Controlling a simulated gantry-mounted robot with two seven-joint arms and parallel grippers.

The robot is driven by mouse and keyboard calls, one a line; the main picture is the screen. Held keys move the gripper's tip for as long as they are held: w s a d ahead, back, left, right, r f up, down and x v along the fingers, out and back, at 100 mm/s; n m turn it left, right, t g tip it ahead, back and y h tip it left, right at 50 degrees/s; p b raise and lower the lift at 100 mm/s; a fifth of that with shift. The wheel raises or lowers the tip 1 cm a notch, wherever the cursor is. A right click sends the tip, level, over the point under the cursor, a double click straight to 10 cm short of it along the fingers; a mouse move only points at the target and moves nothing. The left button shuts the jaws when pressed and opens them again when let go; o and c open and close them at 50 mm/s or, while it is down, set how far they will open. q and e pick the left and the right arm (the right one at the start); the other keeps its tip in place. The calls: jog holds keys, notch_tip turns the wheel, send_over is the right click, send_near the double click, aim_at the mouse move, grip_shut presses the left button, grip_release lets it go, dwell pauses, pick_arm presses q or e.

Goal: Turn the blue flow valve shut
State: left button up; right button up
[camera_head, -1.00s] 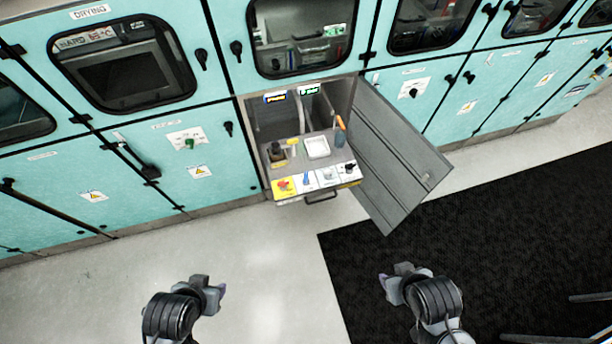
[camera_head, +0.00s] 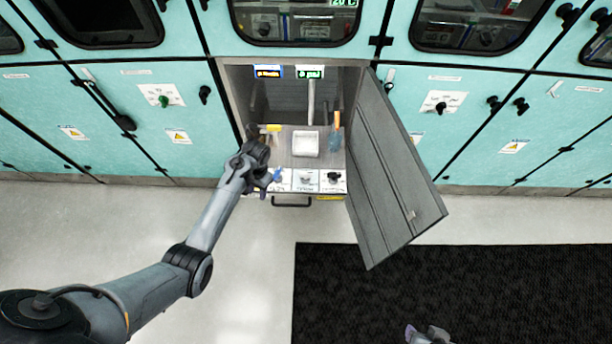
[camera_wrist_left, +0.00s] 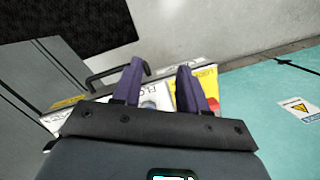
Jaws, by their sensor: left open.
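The blue flow valve (camera_head: 277,174) is a small blue handle on a white square of the control panel at the front of the pulled-out shelf. My left gripper (camera_head: 266,181) is at the panel's left end, right beside the valve. In the left wrist view my left gripper (camera_wrist_left: 160,76) has its two purple fingers apart, with a white label square between and beyond them.
A grey door (camera_head: 388,165) stands open to the right of the shelf. A white tray (camera_head: 306,144) and an orange-handled tool (camera_head: 336,130) are on the shelf. Other knobs (camera_head: 333,177) sit right of the valve. A black mat (camera_head: 450,290) lies on the floor.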

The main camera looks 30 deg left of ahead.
pick_arm(q)
notch_tip(320, 180, up, 2)
jog(key=t+b, duration=0.1)
jog(key=b, duration=0.2)
send_over(277, 172)
jog(key=s, duration=0.3)
jog(key=w+r+t, duration=0.1)
jog(key=w+r, duration=0.1)
jog(key=w, duration=0.1)
notch_tip(277, 172, down, 9)
jog(key=b, duration=0.3)
jog(key=shift+a+f, duration=0.1)
pick_arm(e)
notch_tip(277, 172, down, 8)
jog(key=shift+s+f, duration=0.15)
jog(key=shift+a, duration=0.1)
pick_arm(q)
grip_shut()
pick_arm(e)
jog(key=shift+a, duration=0.1)
